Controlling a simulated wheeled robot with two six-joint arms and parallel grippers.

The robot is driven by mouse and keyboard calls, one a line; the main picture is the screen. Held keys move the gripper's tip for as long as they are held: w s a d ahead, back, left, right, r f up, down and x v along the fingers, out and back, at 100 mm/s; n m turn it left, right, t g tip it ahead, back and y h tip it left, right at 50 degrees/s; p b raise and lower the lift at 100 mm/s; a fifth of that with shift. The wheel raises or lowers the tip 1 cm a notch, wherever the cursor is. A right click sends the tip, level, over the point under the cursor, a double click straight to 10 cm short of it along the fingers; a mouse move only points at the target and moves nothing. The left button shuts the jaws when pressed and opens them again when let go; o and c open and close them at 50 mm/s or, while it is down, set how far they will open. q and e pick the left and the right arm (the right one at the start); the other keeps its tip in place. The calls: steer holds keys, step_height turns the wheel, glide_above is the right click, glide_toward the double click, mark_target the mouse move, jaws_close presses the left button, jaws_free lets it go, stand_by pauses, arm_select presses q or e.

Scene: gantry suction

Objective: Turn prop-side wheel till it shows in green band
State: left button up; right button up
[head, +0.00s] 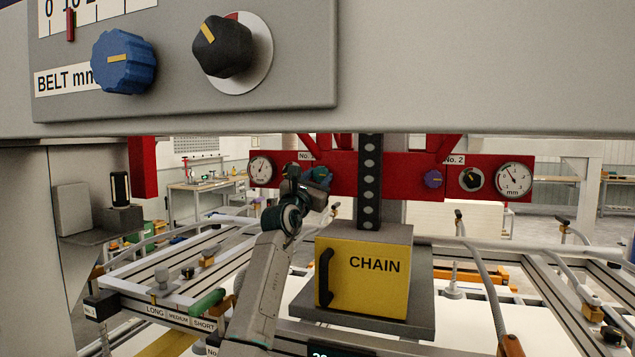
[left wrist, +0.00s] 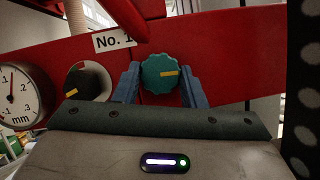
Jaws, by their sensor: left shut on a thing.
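A round teal wheel (left wrist: 158,73) with a yellow mark sits on the red beam under the No. 1 label (left wrist: 114,41). My left gripper (left wrist: 160,88) has its two blue fingers on either side of this wheel and is shut on it. In the head view the teal wheel (head: 322,176) is partly hidden behind my left wrist. The No. 1 gauge (left wrist: 19,95), marked mm, is left of the wheel, its needle pointing nearly straight up. I cannot make out a green band on it. My right gripper is not in view.
A black knob (left wrist: 88,82) on a pale disc sits between gauge and teal wheel. The No. 2 side has a purple knob (head: 433,179), black knob (head: 471,179) and gauge (head: 513,179). A yellow CHAIN box (head: 363,275) stands right of my left arm. A grey panel (head: 300,85) hangs overhead.

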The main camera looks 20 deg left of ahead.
arm_select(q)
steer(key=m+h+b, duration=0.1)
steer(key=m+b, duration=0.1)
steer(key=shift+a+f+m, duration=0.1)
steer(key=shift+f+m, duration=0.05)
steer(key=shift+m, duration=0.25)
steer(key=shift+m+g+h+b, duration=0.45)
steer(key=shift+m+g+h, duration=0.05)
steer(key=shift+m, duration=0.4)
steer(key=shift+a+r+m+g+h+b, duration=0.15)
steer(key=shift+m+g+h+b, duration=0.3)
steer(key=shift+m, duration=0.95)
steer(key=o, duration=1)
steer(key=shift+r, duration=0.1)
